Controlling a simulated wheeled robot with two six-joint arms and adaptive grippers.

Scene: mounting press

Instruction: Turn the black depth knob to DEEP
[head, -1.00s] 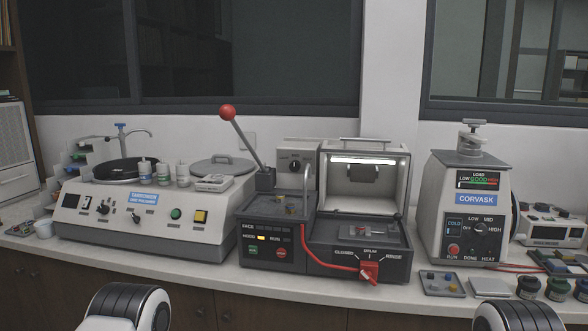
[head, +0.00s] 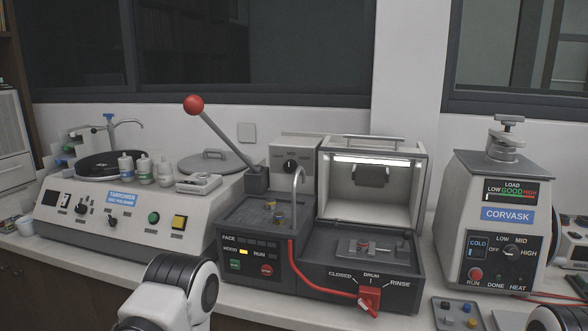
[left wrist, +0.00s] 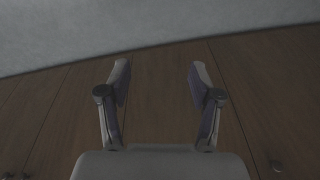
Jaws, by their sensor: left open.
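The black depth knob (head: 290,166) is on the front of a light grey box (head: 312,148) behind the middle machine. Small labels surround the knob; one above it seems to read MED, and the others are too small to read. The knob's pointer setting is unclear. In the left wrist view my left gripper (left wrist: 160,67) is open and empty, with both fingers spread in front of the wooden cabinet fronts below the counter. In the head view only my arm links show at the bottom edge, well short of the knob. My right gripper is out of view.
A lever with a red ball (head: 194,105) leans left of the knob box. A curved spout (head: 299,190) stands just in front of it. The lit chamber (head: 370,190) and red selector (head: 370,296) are to the right. A polisher (head: 120,212) stands left, the CORVASK press (head: 500,220) right.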

